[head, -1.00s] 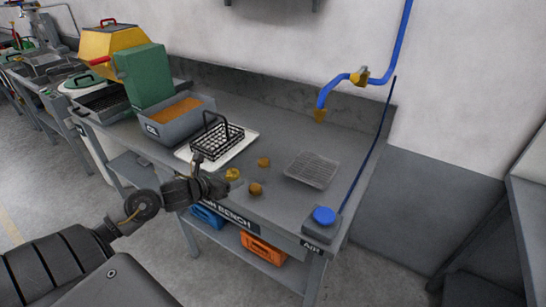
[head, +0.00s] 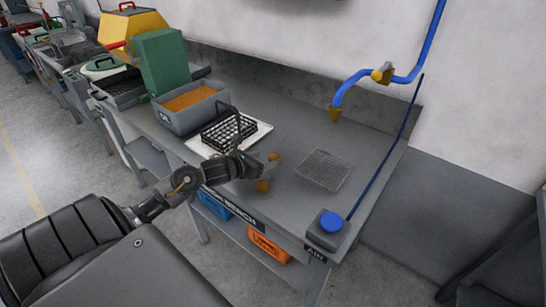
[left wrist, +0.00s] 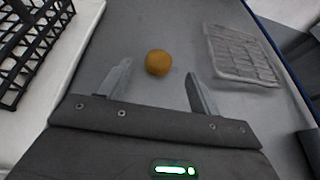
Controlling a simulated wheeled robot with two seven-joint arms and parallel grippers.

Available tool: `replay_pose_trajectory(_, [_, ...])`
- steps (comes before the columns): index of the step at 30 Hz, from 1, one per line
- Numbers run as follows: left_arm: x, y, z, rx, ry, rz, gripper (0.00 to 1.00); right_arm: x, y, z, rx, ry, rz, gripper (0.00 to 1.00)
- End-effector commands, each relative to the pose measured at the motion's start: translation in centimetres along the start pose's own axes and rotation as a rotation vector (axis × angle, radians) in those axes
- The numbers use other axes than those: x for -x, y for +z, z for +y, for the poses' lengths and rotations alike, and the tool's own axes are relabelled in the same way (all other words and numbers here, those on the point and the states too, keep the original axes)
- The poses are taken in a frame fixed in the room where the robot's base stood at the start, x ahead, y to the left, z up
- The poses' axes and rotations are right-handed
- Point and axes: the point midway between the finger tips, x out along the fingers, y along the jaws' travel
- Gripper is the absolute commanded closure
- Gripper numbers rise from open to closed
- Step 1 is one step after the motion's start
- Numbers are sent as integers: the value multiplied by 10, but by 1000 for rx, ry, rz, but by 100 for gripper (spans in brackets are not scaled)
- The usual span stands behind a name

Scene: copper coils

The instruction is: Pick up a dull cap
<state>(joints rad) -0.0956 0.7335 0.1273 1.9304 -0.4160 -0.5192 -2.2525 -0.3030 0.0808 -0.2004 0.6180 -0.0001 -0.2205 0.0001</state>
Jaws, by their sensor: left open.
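Two brownish, dull-looking caps lie on the grey bench in the head view, a farther cap (head: 274,157) and a nearer cap (head: 263,186). My left gripper (head: 262,171) is over the bench beside them, open and empty. In the left wrist view one round brown cap (left wrist: 158,62) lies on the bench just beyond and between the spread fingertips of my left gripper (left wrist: 157,82), apart from both. I cannot tell for sure which of the two it is. A yellower cap seen earlier is hidden now, probably by my gripper. My right gripper is not in view.
A black wire basket (head: 222,132) stands on a white tray (head: 259,132) to the left. A flat wire mesh rack (head: 323,170) lies to the right. A blue-buttoned box (head: 328,227) sits at the front right corner. A grey bin (head: 190,108) is at the back left.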

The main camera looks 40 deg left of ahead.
Motion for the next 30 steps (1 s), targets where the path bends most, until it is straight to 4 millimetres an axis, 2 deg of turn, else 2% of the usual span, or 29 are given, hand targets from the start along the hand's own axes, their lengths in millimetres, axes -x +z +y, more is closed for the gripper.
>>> replay_pose_trajectory(5, [-5, 2, 0, 1, 1, -1, 37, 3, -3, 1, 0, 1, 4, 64])
replay_pose_trajectory(11, [-32, 3, 0, 6, 1, 0, 37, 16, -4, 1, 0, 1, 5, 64])
replay_pose_trajectory(15, [-48, 1, 1, 3, 3, 0, 37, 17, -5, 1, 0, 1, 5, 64])
replay_pose_trajectory(23, [-52, 0, 0, -1, 2, 1, 37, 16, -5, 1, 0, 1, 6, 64])
replay_pose_trajectory(25, [-52, 0, 0, -1, 2, 1, 43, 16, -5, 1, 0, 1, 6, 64])
replay_pose_trajectory(30, [-52, 0, 1, 0, 2, 1, 65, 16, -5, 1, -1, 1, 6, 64])
